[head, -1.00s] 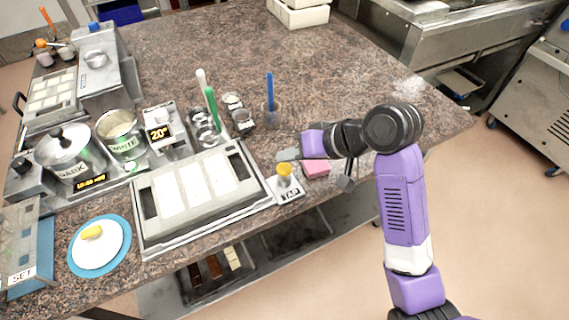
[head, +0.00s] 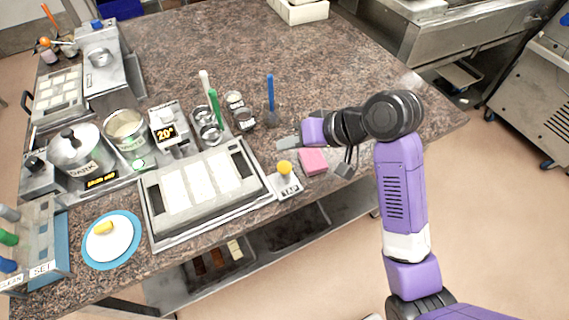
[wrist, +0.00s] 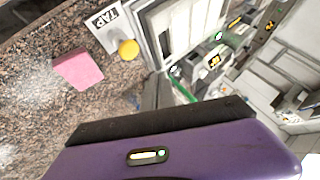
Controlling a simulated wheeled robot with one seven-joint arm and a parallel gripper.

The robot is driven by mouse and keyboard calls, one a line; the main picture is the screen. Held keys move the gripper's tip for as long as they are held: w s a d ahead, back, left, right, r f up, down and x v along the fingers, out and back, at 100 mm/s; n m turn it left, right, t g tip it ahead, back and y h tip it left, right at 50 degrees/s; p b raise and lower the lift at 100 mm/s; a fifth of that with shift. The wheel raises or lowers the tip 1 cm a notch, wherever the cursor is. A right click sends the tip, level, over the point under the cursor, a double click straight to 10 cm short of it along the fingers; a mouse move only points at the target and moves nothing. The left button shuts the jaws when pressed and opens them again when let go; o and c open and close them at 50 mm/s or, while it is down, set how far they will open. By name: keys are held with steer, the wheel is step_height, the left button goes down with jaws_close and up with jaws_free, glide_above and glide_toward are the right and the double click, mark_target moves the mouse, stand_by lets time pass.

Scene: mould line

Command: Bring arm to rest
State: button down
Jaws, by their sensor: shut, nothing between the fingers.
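My gripper (head: 289,143) is purple with grey fingers. It is shut and empty, held above the counter (head: 335,75) near its front edge, to the right of the mould tray. My purple and black arm bends up from the lower right to it.
The yellow-topped TAP unit (head: 285,180) stands left of the pink block. The counter's back middle is clear.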

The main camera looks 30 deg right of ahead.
stand_by(0.3)
steer(key=w+d+r+m+t+h, duration=0.1)
steer(key=w+d+r+t+h, duration=0.1)
steer(key=w+d+r+t, duration=0.3)
steer(key=s+a+f+n+h+b, duration=0.1)
steer(key=s+a+f, duration=0.1)
steer(key=s, duration=1.1)
steer(key=s+a+f+n+t+h+b, duration=0.1)
steer(key=s+f, duration=0.4)
steer(key=s, duration=0.8)
steer(key=s+a+f+t+h+b, duration=0.1)
steer(key=s+a+f+b, duration=0.1)
steer(key=s, duration=1.1)
steer(key=shift+a+f+n+b, duration=0.3)
steer(key=shift+f+n+b, duration=0.1)
steer(key=shift+f, duration=0.25)
steer(key=shift+w+h, duration=0.1)
steer(key=shift+h, duration=0.2)
